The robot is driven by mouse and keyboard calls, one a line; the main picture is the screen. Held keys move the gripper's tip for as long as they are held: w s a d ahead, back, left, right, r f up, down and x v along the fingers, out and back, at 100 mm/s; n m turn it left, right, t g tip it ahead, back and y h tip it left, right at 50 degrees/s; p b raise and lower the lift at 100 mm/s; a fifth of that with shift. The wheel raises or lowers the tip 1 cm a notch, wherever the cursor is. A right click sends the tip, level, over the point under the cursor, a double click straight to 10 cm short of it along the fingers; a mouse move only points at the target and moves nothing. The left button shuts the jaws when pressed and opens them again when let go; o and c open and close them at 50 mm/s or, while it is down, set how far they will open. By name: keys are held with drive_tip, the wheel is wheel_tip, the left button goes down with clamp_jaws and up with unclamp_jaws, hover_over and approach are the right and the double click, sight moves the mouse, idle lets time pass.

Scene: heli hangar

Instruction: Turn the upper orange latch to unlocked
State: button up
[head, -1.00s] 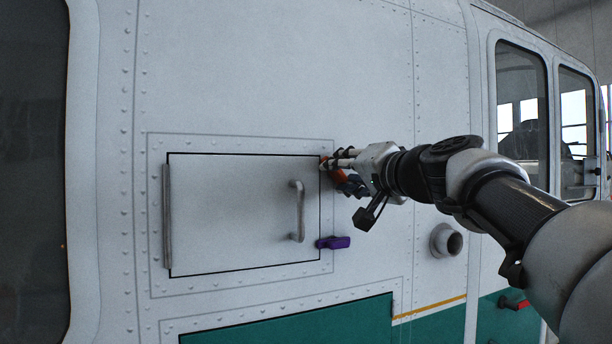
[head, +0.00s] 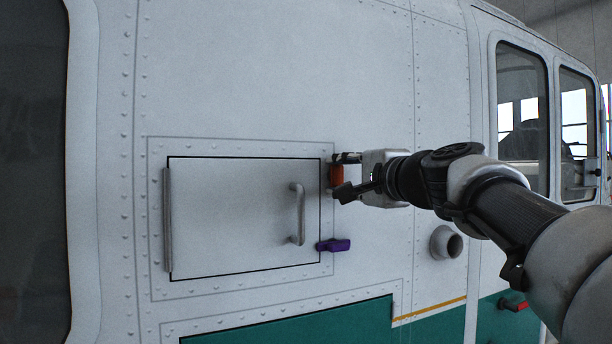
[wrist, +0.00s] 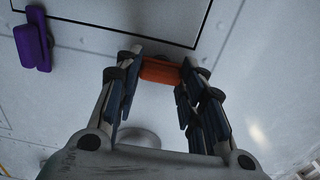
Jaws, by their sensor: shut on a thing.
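The upper orange latch (head: 336,176) is at the upper right edge of the hatch door (head: 235,215). In the head view it stands roughly upright, just right of the door's edge. My gripper (head: 343,174) is shut on the latch, coming from the right. In the wrist view the orange latch (wrist: 160,71) lies between the two fingertips of my gripper (wrist: 158,78). The fingers hide part of the latch and its pivot.
A purple latch (head: 334,245) sits lower on the same door edge, and also shows in the wrist view (wrist: 32,40). A grey handle (head: 297,212) stands out from the door. A round port (head: 446,242) sticks out below my arm.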

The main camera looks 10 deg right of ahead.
idle(0.5)
drive_tip(key=o, duration=1)
drive_tip(key=shift+o, duration=0.2)
drive_tip(key=v, duration=0.7)
drive_tip(key=shift+s, duration=0.2)
drive_tip(key=shift+d, duration=0.1)
